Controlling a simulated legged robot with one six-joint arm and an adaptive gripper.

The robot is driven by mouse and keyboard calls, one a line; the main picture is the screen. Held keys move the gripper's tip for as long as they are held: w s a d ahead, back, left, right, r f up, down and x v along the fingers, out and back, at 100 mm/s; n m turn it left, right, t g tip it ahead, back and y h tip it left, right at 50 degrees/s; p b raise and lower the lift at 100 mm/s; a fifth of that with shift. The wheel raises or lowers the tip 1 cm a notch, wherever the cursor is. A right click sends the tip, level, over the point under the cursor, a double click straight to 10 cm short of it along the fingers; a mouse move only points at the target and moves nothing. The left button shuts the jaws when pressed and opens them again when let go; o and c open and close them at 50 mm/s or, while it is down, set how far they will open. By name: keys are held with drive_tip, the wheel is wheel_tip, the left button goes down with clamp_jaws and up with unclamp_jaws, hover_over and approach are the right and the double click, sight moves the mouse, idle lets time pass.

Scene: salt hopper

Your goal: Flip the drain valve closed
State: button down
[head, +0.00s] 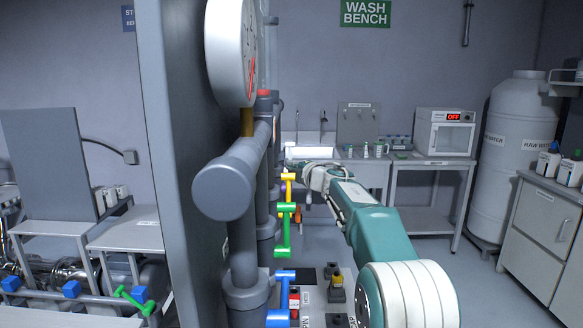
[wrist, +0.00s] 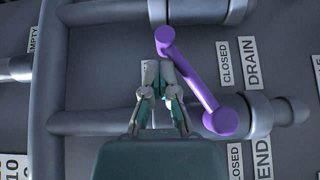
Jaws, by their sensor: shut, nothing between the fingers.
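The purple valve lever (wrist: 192,78) shows in the wrist view, slanting from a round knob at upper left to a round end over a grey pipe at lower right. DRAIN (wrist: 250,62) and CLOSED (wrist: 224,64) labels are on the panel to its right. My gripper (wrist: 160,72) is shut and empty, its fingertips just below the upper knob and left of the lever's bar. I cannot tell whether they touch it. In the head view my arm reaches forward beside the pipes; its fingertips and the purple lever are not clear there.
Yellow (head: 288,190), green (head: 285,235) and blue (head: 283,300) levers line the pipework in the head view. A gauge (head: 230,50) stands close at upper left. Grey pipes (wrist: 95,122) surround my gripper. Floor is open to the right, before the wash bench.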

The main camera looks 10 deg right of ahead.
drive_tip(key=shift+w+d+f+m+g+h, duration=0.15)
drive_tip(key=shift+w+f+m+g, duration=0.4)
drive_tip(key=shift+g, duration=0.35)
drive_tip(key=shift+w+d+f+m+g+h, duration=0.15)
drive_tip(key=shift+w+f+m+g, duration=0.35)
drive_tip(key=shift+g, duration=0.4)
drive_tip(key=shift+f, duration=0.15)
drive_tip(key=shift+s, duration=0.1)
drive_tip(key=v, duration=1.1)
drive_tip(key=shift+s, duration=0.25)
drive_tip(key=shift+d+r, duration=0.1)
drive_tip(key=shift+r, duration=0.1)
